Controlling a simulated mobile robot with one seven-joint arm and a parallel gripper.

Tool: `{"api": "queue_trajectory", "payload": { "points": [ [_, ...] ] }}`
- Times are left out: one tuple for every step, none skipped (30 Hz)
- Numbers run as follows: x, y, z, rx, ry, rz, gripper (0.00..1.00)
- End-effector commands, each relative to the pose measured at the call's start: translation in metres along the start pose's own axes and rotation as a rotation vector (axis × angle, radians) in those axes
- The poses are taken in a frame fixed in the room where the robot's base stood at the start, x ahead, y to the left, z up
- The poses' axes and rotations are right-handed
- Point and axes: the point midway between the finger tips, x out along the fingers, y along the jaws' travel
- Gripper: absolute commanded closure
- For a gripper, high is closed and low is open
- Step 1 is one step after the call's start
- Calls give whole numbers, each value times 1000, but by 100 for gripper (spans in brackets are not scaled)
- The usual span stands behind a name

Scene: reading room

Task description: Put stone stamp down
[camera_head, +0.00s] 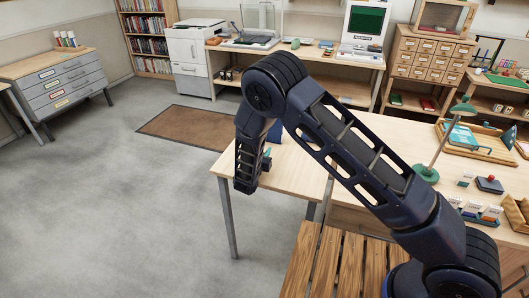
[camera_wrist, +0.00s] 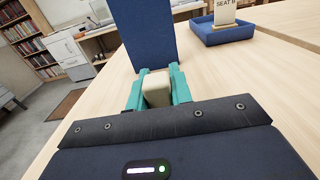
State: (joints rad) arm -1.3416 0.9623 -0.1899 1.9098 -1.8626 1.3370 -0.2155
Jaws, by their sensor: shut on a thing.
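The stone stamp (camera_wrist: 157,92) is a pale cream block in the wrist view. The teal fingers of my gripper (camera_wrist: 158,88) are shut on it, one on each side. The stamp is over the pale wooden table (camera_wrist: 235,80); I cannot tell whether its underside touches the top. In the head view my gripper (camera_head: 266,164) is low over the left end of the table (camera_head: 295,170), and my arm hides the stamp.
A flat blue panel (camera_wrist: 148,35) is just beyond the stamp. A blue tray (camera_wrist: 222,36) with a "SEAT B" card (camera_wrist: 224,12) lies to its right. Bare tabletop lies around them. A green lamp (camera_head: 440,145) and a wooden tray (camera_head: 480,138) are farther right.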

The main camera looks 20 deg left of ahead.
Motion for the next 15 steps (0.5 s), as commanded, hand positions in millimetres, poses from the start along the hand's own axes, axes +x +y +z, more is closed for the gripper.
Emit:
{"api": "queue_trajectory", "payload": {
  "points": [
    [0, 0, 0, 0, 0, 0, 100],
    [0, 0, 0, 0, 0, 0, 100],
    [0, 0, -1, 0, 0, 0, 100],
    [0, 0, -2, -1, 0, 0, 100],
    [0, 0, -3, -1, 0, 0, 100],
    [0, 0, -3, -1, 0, 0, 73],
    [0, 0, -3, -1, 0, 0, 67],
    [0, 0, -2, -1, 0, 0, 61],
    [0, 0, -2, -1, 0, 0, 57],
    [0, 0, -2, -1, 0, 0, 57],
    [0, 0, -2, -1, 0, 0, 57],
    [0, 0, -2, -1, 0, 0, 57],
    [0, 0, -2, -1, 0, 0, 57],
    [0, 0, -2, -1, 0, 0, 57],
    [0, 0, -2, -1, 0, 0, 57]
  ]
}}
